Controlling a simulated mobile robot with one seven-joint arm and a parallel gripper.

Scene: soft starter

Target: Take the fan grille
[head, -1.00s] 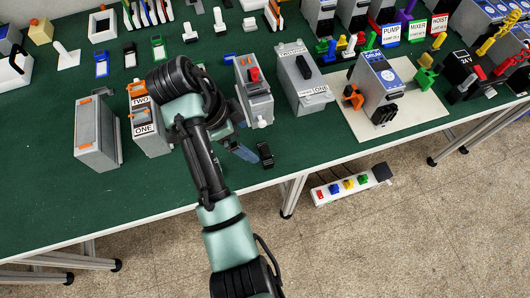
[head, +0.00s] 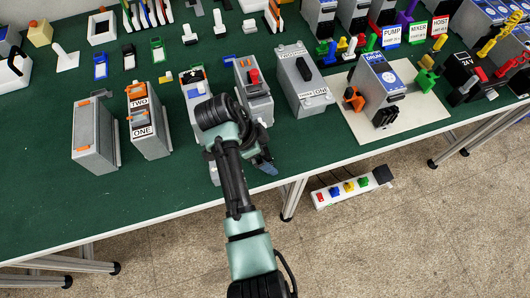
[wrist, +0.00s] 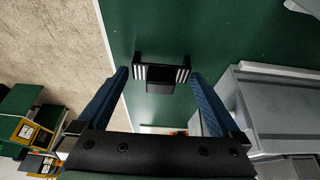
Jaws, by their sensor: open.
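The fan grille is most likely the small black piece (wrist: 162,72) with light stripes at both ends, on the green table in the wrist view. In the head view my arm and gripper hide it. My gripper (head: 262,166) is low near the table's front edge. In the wrist view its two blue fingers are open, with their tips on either side of the black piece. I see gaps between the tips and the piece. I cannot tell how far above it they are.
A grey unit with a red knob (head: 253,85) stands just behind my gripper. A pale board (head: 425,105) with a starter is to the right. The green table's front edge (head: 180,212) is close.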

